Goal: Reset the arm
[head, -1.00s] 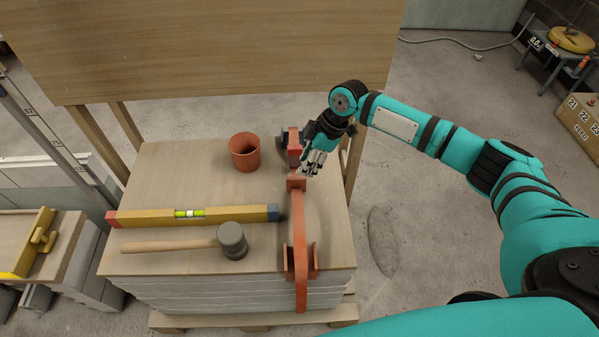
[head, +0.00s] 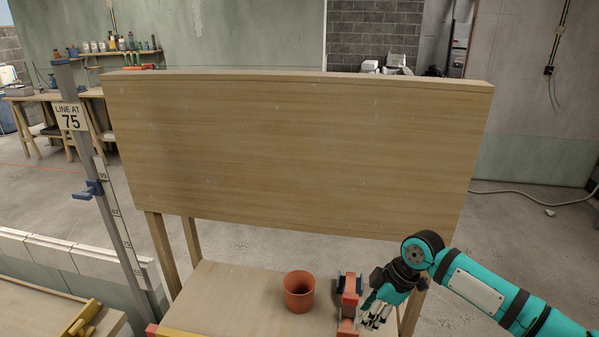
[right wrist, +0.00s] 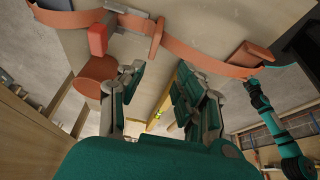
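My right gripper (head: 375,315) is at the lower right of the head view, above the right side of the low table and just right of an orange bar-like tool (head: 348,305). In the right wrist view my right gripper (right wrist: 160,85) has its fingers spread apart, with nothing between them. The long orange part of the tool (right wrist: 183,57) passes beyond the fingertips. My left gripper does not show in the head view. A teal arm (right wrist: 283,135), seemingly my left one, shows at the right of the wrist view; its dark end is too small to read.
An orange pot (head: 299,291) stands on the table (head: 235,295) left of the tool. A large upright wooden board (head: 290,150) rises behind. A post (head: 100,180) with a sign "LINE AT 75" stands left. A yellow level (right wrist: 168,108) shows between the fingers.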

